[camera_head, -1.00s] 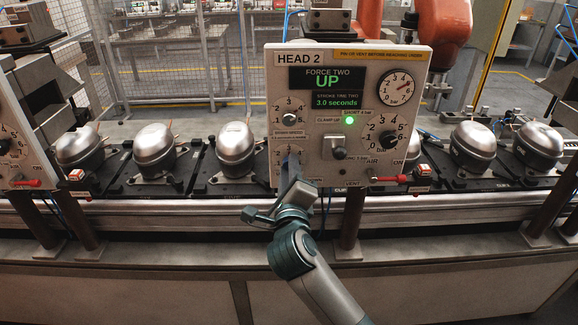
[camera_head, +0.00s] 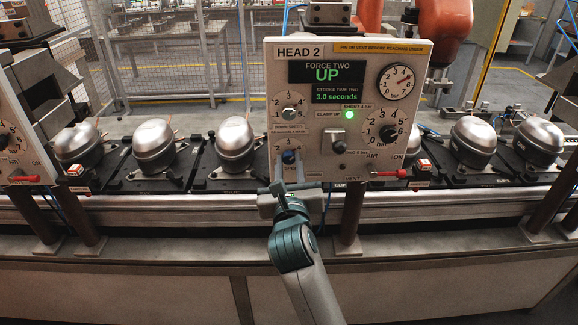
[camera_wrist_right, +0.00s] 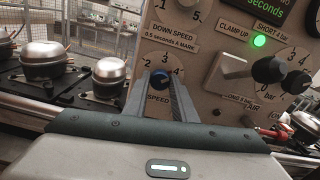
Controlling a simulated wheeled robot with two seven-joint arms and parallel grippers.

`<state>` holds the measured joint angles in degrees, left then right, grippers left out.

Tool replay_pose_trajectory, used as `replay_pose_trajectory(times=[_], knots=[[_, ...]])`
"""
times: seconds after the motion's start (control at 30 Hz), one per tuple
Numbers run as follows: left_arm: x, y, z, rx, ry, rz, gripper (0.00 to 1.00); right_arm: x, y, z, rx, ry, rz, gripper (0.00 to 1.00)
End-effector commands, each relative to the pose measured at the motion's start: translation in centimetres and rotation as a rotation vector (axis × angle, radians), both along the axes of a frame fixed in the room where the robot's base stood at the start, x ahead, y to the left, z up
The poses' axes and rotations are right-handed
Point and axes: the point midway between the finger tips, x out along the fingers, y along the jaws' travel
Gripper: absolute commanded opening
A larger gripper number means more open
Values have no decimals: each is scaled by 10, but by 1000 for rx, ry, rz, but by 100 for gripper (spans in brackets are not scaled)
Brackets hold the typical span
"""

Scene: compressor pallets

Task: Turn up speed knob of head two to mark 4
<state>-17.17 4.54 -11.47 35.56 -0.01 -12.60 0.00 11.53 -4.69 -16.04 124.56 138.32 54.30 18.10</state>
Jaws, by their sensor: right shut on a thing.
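The HEAD 2 panel (camera_head: 350,173) stands upright over the line. The blue speed knob (camera_head: 289,157) is at its lower left, with numbers around it. The wrist view shows the blue knob (camera_wrist_right: 161,79) with the marks 2, 3 and 4 above it and the word SPEED below. My right gripper (camera_head: 289,164) reaches up from below and is shut on the blue knob, one finger on each side. The knob's pointer is too small to read. My left gripper is not in view.
The grey down-speed knob (camera_head: 289,113) is right above. A clamp lever (camera_head: 337,135), a black pressure knob (camera_head: 388,134) and a red air valve handle (camera_head: 389,175) sit to the right. Compressors (camera_head: 235,138) stand on pallets along the line on both sides.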

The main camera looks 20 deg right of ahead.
Motion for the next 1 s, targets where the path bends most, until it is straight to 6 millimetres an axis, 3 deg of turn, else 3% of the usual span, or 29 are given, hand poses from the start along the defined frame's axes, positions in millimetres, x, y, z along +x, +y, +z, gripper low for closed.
replay_pose_trajectory(times=[0.3, 0.77, 0.8, 0.83, 1.0], knots=[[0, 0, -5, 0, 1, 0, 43, 0, 0, -2, 120, -30, 1, 2], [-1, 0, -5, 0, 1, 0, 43, 0, 0, -2, 134, -33, 0, 2], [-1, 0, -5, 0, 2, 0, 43, 0, 0, -2, 134, -33, 0, 34], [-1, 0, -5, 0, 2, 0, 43, 0, 0, -2, 134, -34, 1, 41], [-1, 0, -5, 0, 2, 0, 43, 0, 0, -1, 132, -36, 1, 43]])
